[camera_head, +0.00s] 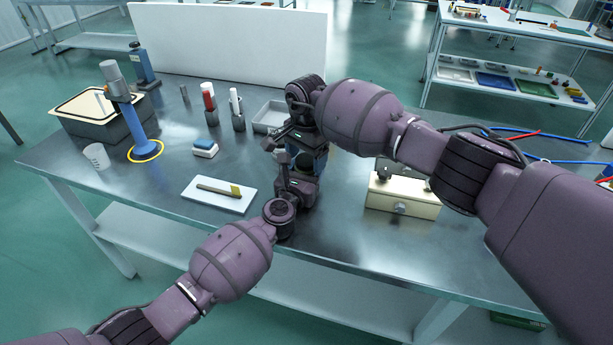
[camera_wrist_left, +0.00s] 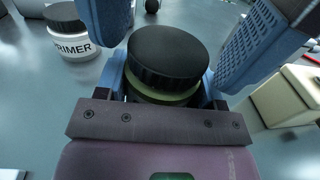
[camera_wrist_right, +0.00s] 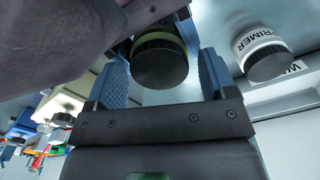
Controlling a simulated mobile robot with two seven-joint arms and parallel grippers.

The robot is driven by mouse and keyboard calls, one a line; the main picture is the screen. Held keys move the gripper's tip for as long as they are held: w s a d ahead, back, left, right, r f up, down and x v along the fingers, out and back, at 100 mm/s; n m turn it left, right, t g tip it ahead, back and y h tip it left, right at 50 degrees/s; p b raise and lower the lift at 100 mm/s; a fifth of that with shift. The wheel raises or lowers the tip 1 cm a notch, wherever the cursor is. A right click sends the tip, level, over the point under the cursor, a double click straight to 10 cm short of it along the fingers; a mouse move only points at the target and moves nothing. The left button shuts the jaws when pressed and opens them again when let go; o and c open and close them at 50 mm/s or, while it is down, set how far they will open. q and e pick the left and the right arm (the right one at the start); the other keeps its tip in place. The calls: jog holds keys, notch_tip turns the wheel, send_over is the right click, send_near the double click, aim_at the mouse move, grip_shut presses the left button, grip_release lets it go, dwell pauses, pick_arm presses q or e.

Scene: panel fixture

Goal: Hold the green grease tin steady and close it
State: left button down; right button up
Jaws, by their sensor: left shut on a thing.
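The green grease tin (camera_wrist_left: 172,97) is upright between the blue fingers of my left gripper (camera_wrist_left: 160,88), which is shut on its body. A ribbed black lid (camera_wrist_left: 167,55) sits on top of the tin; whether it is fully seated cannot be told. My right gripper (camera_wrist_right: 160,62) is open, its two blue fingers on either side of the lid, with gaps visible. The lid also shows in the right wrist view (camera_wrist_right: 160,66), with a bit of green body behind it. In the head view both grippers meet mid-table and mostly hide the tin.
A white primer jar (camera_wrist_left: 71,42) with a black lid stands close by. A cream box (camera_head: 403,194) is on the right of the table (camera_head: 350,235). A white tray with a yellow-green tool (camera_head: 219,189), a blue-and-white block (camera_head: 205,149) and a blue stand (camera_head: 137,125) are on the left.

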jog(key=c, duration=0.9)
jog(key=shift+m, duration=1.6)
jog(key=o, duration=1)
jog(key=shift+s, duration=0.1)
jog(key=shift+r, duration=2.25)
jog(key=shift+c, duration=0.3)
